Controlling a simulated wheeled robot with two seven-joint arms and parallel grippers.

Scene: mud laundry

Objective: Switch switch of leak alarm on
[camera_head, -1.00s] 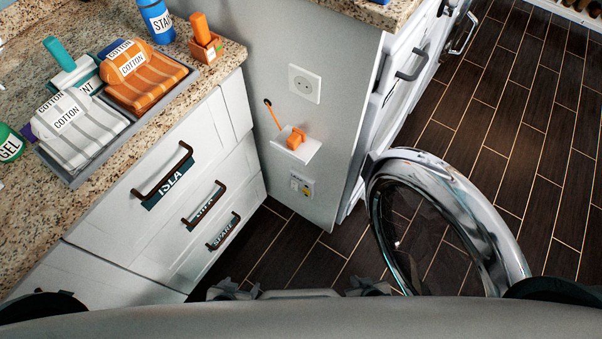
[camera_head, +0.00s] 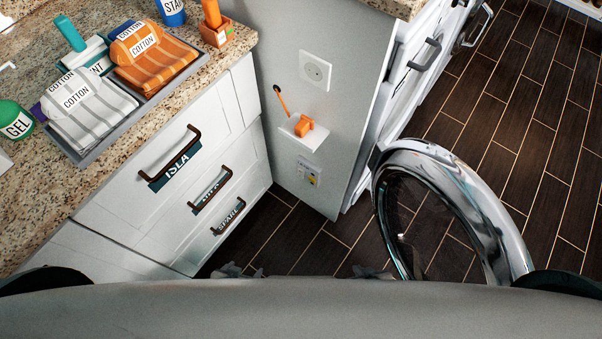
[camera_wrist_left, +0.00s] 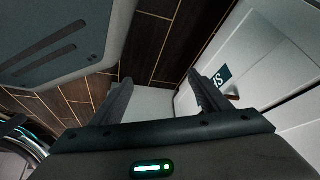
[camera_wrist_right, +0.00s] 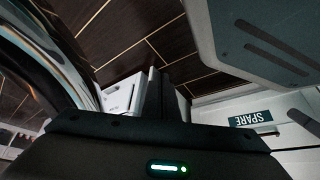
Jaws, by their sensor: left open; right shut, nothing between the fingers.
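A small white labelled unit (camera_head: 308,171) is below the ledge. I cannot read which of these is the leak alarm, nor its switch state. My left gripper (camera_wrist_left: 160,98) is open and empty in the left wrist view, with floor and white cabinet fronts beyond it. My right gripper (camera_wrist_right: 155,88) is shut and empty in the right wrist view. In the head view my body hides most of both grippers; neither touches the wall items.
A white socket (camera_head: 316,70) is above the ledge. Left are drawers (camera_head: 215,170) and a granite counter (camera_head: 70,195) with a tray of cloths (camera_head: 84,148). An open round chrome door (camera_head: 455,205) stands at right. Dark floor (camera_head: 290,235) between is clear.

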